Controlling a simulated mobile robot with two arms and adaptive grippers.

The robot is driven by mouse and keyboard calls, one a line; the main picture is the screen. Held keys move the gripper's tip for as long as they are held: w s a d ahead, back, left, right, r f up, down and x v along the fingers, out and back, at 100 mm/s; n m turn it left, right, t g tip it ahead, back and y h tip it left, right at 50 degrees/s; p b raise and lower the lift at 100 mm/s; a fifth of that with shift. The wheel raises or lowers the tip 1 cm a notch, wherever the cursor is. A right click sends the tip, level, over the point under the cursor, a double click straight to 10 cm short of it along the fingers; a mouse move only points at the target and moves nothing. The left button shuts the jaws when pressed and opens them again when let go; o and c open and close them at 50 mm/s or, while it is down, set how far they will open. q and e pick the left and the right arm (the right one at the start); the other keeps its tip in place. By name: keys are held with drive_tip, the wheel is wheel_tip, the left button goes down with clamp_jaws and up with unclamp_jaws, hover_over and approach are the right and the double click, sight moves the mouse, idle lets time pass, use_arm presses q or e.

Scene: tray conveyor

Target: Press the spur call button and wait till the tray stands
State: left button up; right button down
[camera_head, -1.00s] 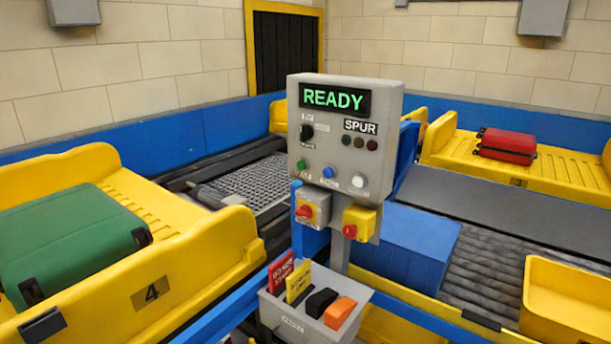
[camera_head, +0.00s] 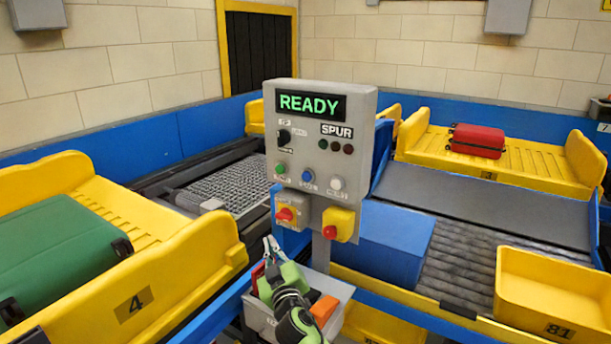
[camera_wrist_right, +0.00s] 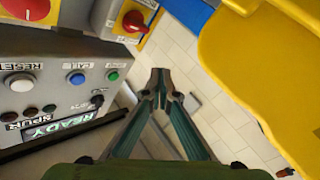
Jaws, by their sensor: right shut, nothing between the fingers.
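The grey control panel (camera_head: 318,140) stands upright in the middle of the head view, its display (camera_head: 311,103) reading READY in green. A blue button (camera_head: 308,175), whose label seems to read CALL, sits between a green and a white one. It also shows in the right wrist view (camera_wrist_right: 77,79). My right gripper (camera_head: 271,243) is shut and empty, below and in front of the panel, apart from the blue button; its closed tips (camera_wrist_right: 160,80) show in the wrist view. A yellow tray numbered 4 (camera_head: 190,270) holds a green suitcase (camera_head: 65,250). My left gripper is out of view.
Another yellow tray (camera_head: 530,170) with a red suitcase (camera_head: 477,140) stands at the back right. A yellow bin (camera_head: 545,290) is at the right.

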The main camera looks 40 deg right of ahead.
sight(307, 176)
wheel_tip(307, 176, up, 14)
drive_tip(key=s+d+m+t+h, duration=0.1)
drive_tip(key=d+t+h, duration=0.1)
drive_tip(key=shift+s+d+p, duration=0.2)
drive_tip(key=shift+s+p, duration=0.15)
drive_tip(key=shift+w+d, duration=0.55)
drive_tip(key=shift+d, duration=0.8)
drive_tip(key=shift+w+d, duration=0.6)
drive_tip(key=shift+d, duration=0.75)
drive_tip(key=shift+w+d, duration=0.55)
drive_tip(key=shift+d, duration=0.8)
drive_tip(key=shift+d, duration=0.1)
drive_tip(key=shift+w+d+f+b, duration=0.1)
drive_tip(key=shift+w+d+b, duration=0.1)
drive_tip(key=shift+d+b, duration=0.1)
